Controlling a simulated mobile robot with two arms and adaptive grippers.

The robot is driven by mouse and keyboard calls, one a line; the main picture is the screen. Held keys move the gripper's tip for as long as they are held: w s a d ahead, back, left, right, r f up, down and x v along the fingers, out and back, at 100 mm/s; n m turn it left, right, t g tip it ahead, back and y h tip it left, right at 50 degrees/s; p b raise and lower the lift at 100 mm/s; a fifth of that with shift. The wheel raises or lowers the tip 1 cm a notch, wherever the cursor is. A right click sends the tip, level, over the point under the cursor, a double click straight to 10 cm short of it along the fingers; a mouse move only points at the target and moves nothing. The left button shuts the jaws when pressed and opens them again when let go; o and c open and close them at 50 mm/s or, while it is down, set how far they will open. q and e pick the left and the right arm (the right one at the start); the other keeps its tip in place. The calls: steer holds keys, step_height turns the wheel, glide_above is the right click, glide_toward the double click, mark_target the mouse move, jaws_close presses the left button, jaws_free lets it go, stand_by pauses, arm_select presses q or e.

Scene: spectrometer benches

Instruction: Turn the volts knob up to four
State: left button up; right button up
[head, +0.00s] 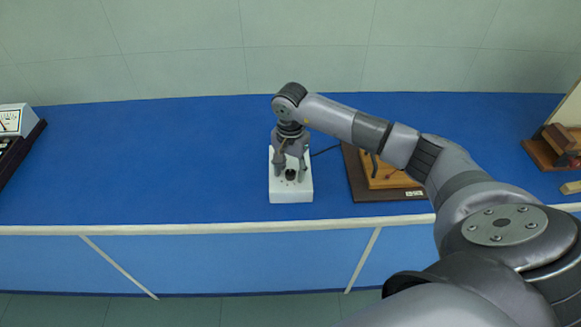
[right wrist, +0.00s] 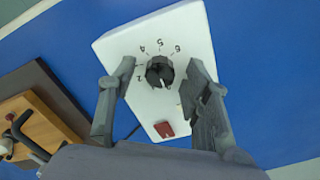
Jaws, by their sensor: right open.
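The volts knob is a small black ridged knob (right wrist: 160,71) on a white box (right wrist: 117,45), with printed numbers around it; I read 4, 5 and 6 beyond it. A pale mark on the knob seems to point away from these numbers, but it is small. In the head view the knob (head: 290,175) sits on the white box (head: 291,197) near the bench's front edge. My right gripper (right wrist: 151,74) is open, its fingers on either side of the knob; the right-hand finger is closer. I cannot tell whether it touches. My left gripper is out of view.
A red switch (right wrist: 164,129) is on the same box. A wooden board apparatus (head: 385,178) stands just right of the box, under my right arm.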

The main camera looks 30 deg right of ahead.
steer(key=shift+c, duration=0.4)
jaws_close()
